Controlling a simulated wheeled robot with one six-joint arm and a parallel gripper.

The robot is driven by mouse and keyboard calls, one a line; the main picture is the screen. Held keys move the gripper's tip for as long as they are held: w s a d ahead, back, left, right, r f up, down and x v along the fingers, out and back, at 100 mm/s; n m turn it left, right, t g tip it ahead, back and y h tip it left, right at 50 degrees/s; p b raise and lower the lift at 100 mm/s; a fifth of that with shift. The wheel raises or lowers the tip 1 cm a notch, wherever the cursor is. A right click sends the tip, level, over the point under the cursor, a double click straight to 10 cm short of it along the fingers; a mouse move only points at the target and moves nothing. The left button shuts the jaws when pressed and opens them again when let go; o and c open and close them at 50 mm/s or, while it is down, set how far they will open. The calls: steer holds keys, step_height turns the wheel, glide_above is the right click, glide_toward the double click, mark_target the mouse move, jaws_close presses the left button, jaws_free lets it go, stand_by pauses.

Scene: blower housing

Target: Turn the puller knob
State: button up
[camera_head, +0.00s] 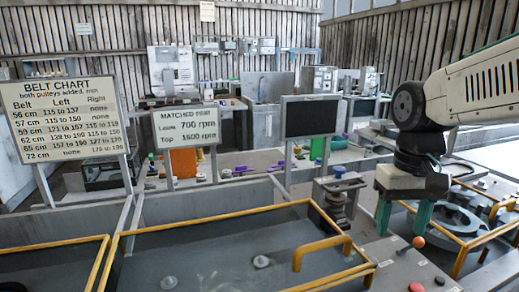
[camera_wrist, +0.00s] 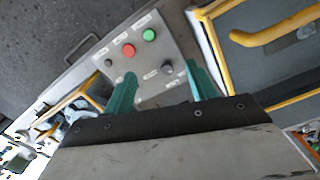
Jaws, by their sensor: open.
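My gripper (camera_head: 403,229) has two teal fingers pointing down, spread apart and empty, at the right in the head view. In the wrist view my gripper (camera_wrist: 161,73) hangs over a light grey control panel (camera_wrist: 150,88). A dark round knob (camera_wrist: 168,67) on that panel appears between the fingertips, closer to the right one; the height gap cannot be told. The panel also carries a green button (camera_wrist: 149,34), a red button (camera_wrist: 128,50) and a small dark button (camera_wrist: 108,62). The labels are too small to read, so I cannot confirm which control is the puller knob.
An orange ball on a thin rod (camera_head: 418,242) stands close by the right finger in the head view. Yellow-railed bays (camera_head: 230,233) lie left of the gripper, and a yellow-railed bay with a grey housing (camera_head: 450,218) lies right. A dark screen (camera_head: 310,117) stands behind.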

steer(key=s+f+t, duration=0.1)
steer(key=s+f, duration=0.3)
steer(key=s, duration=1)
step_height(320, 180, up, 5)
steer(key=n+g, duration=0.1)
steer(key=n, duration=0.8)
glide_above(339, 168)
steer(key=s, duration=0.5)
steer(key=shift+d+r, duration=0.2)
steer(key=shift+d, duration=0.05)
steer(key=w+n, duration=0.1)
steer(key=w, duration=0.2)
steer(key=shift+w+a+r+n, duration=0.1)
steer(key=shift+w+r+n, duration=0.05)
steer(key=shift+r+n, duration=0.25)
steer(key=w+r+n, duration=0.2)
steer(key=r, duration=0.1)
steer(key=shift+w+r+n+t, duration=0.1)
steer(key=shift+r+n+t, duration=0.15)
steer(key=shift+n+t, duration=0.05)
steer(key=shift+r+n, duration=0.15)
steer(key=shift+n, duration=0.25)
steer(key=shift+f+n, duration=0.3)
steer(key=shift+f, duration=0.1)
step_height(339, 168, down, 7)
steer(key=shift+f, duration=0.1)
